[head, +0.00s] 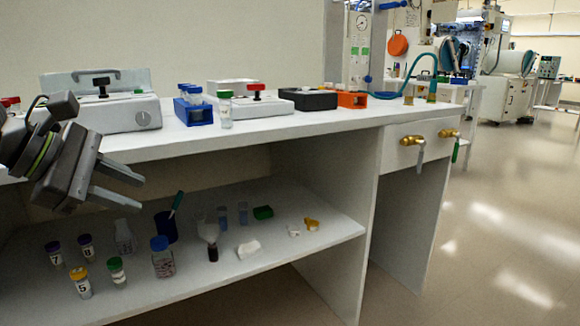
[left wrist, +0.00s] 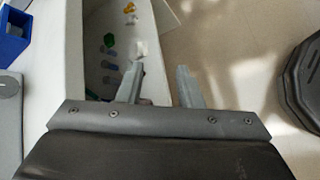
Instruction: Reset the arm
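My left gripper (head: 128,188) comes in from the left in the head view, beside the front edge of the white bench (head: 330,128). Its two fingers are apart with nothing between them. In the left wrist view the left gripper (left wrist: 160,85) also shows its fingers spread and empty, with the lower shelf and the floor behind them. My right gripper is not in view in either picture.
The bench top holds a grey device (head: 120,113), a blue rack (head: 194,112), a capped vial (head: 225,110) and an orange block (head: 352,99). The lower shelf (head: 325,228) carries several vials and a blue-capped bottle (head: 162,260). Floor (head: 500,220) at the right is clear.

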